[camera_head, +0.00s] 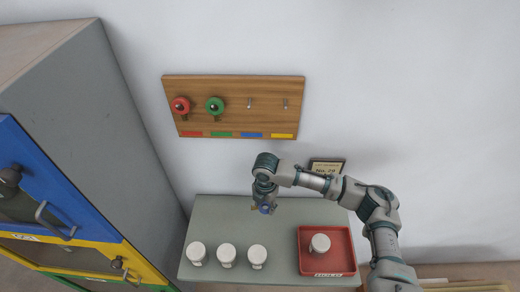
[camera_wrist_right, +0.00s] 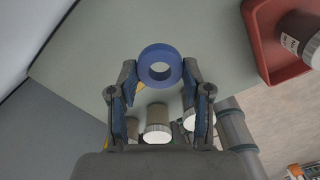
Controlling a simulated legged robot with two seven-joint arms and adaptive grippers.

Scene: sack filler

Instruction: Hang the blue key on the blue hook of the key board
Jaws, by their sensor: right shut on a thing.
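The wooden key board (camera_head: 235,90) is fixed to the wall. Its blue hook (camera_head: 249,103), above the blue label (camera_head: 251,135), is a bare peg. My right gripper (camera_head: 264,203) is below the board, over the grey table. It is shut on the blue key (camera_head: 266,210), whose round blue ring (camera_wrist_right: 145,63) sits between the fingertips in the right wrist view. The rest of the key is mostly hidden. My left gripper is not in view.
A red key (camera_head: 181,105) and a green key (camera_head: 214,105) hang on the board; the yellow hook (camera_head: 285,104) is bare. White-lidded jars and a red tray (camera_head: 303,262) stand on the table (camera_head: 212,208). A tall cabinet (camera_head: 110,140) is at left. A small sign (camera_head: 326,166) is behind my arm.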

